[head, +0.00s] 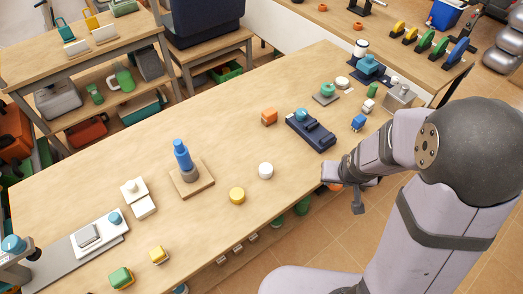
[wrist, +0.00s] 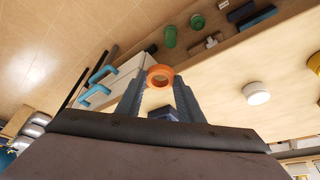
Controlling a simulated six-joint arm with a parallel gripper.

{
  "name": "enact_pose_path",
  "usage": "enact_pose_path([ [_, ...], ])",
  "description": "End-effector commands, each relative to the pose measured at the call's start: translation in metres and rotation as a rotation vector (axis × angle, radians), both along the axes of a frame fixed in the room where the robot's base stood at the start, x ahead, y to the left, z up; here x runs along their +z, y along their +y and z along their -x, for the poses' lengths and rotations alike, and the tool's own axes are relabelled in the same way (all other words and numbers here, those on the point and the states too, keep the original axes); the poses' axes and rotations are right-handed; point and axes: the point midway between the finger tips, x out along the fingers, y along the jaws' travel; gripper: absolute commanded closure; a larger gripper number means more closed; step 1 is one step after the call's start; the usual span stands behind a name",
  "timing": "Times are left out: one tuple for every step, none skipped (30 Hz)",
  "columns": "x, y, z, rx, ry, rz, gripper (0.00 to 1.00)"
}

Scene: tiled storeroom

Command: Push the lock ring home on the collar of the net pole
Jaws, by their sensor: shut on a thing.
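The orange lock ring (wrist: 149,78) is between the two fingertips of my gripper (wrist: 159,84) in the wrist view, its hole facing the camera. In the head view my gripper (head: 334,178) is at the table's front edge, right of centre, and only a bit of the orange ring (head: 335,187) shows beneath it. The blue net pole (head: 182,154) stands upright on a square wooden base (head: 204,188) left of centre, with a grey collar (head: 188,173) low on it. My gripper is well to the right of the pole, apart from it.
On the table (head: 95,190), a white puck (head: 266,171) and a yellow puck (head: 237,196) lie between pole and gripper. White blocks (head: 134,190) stand left of the pole.

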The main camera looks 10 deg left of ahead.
Motion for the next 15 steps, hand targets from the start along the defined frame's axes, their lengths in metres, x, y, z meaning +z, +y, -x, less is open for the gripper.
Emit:
enact_pose_path([
  [0.002,0.002,-0.002,0.006,-0.001,0.0,0.87],
  [0.003,0.004,-0.003,0.011,-0.001,0.0,0.87],
  [0.006,0.008,-0.005,0.02,-0.002,-0.001,0.87],
  [0.008,0.011,-0.008,0.028,-0.002,0.0,0.87],
  [0.01,0.015,-0.01,0.038,-0.002,0.0,0.87],
  [0.014,0.021,-0.014,0.054,-0.002,0.0,0.87],
  [0.018,0.027,-0.017,0.069,-0.002,-0.001,0.87],
  [0.022,0.034,-0.021,0.085,-0.003,-0.001,0.87],
  [0.028,0.043,-0.025,0.108,-0.003,-0.001,0.87],
  [0.033,0.052,-0.03,0.127,-0.004,-0.001,0.87],
  [0.038,0.061,-0.033,0.149,-0.003,-0.001,0.87],
  [0.045,0.074,-0.038,0.177,-0.003,-0.001,0.87],
  [0.051,0.085,-0.042,0.2,-0.003,-0.002,0.87],
  [0.056,0.096,-0.045,0.224,-0.004,-0.002,0.87],
  [0.064,0.112,-0.049,0.256,-0.004,-0.002,0.87],
])
